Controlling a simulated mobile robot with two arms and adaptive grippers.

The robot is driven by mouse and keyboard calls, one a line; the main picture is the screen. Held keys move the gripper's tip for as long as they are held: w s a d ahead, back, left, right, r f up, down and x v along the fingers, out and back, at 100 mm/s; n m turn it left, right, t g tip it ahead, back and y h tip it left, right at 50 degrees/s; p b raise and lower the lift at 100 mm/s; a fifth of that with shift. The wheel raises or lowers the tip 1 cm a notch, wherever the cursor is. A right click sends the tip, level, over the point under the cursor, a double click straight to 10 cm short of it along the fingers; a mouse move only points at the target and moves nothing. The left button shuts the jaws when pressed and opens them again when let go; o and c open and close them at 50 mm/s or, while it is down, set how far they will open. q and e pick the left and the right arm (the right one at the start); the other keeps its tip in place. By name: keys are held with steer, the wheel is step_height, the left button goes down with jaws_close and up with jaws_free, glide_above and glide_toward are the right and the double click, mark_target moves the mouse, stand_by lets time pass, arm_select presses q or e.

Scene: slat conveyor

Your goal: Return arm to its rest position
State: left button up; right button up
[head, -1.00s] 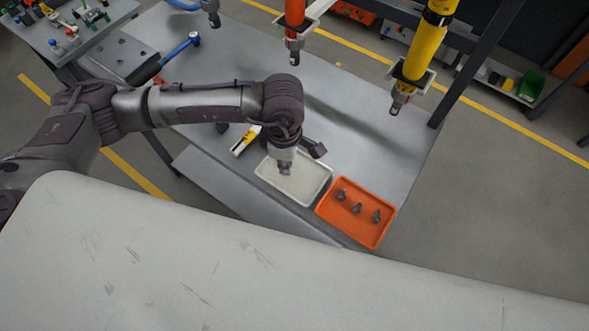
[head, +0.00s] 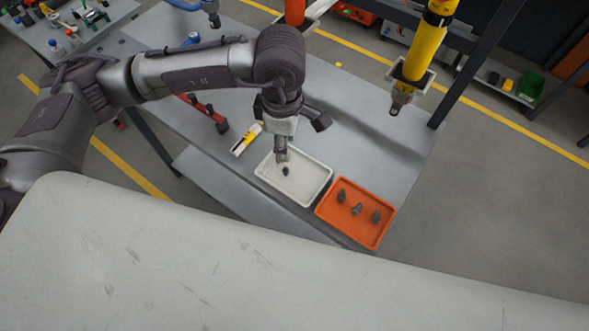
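My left arm comes in from the left and bends down over the workbench. Its gripper (head: 281,157) points down above the white tray (head: 314,188). The view is too small to tell whether its fingers are open or shut. A small dark part (head: 285,171) shows against the tray floor just below the fingertips, seemingly apart from them. My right gripper is not in view.
An orange tray (head: 347,232) with 3 dark parts stands right of the white tray. A yellow and white tool (head: 246,139) lies left of it. A yellow hanging tool (head: 428,42) and an orange one (head: 295,12) hang above the bench (head: 385,135).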

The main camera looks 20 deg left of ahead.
arm_select(q)
steer(key=shift+r, duration=1.5)
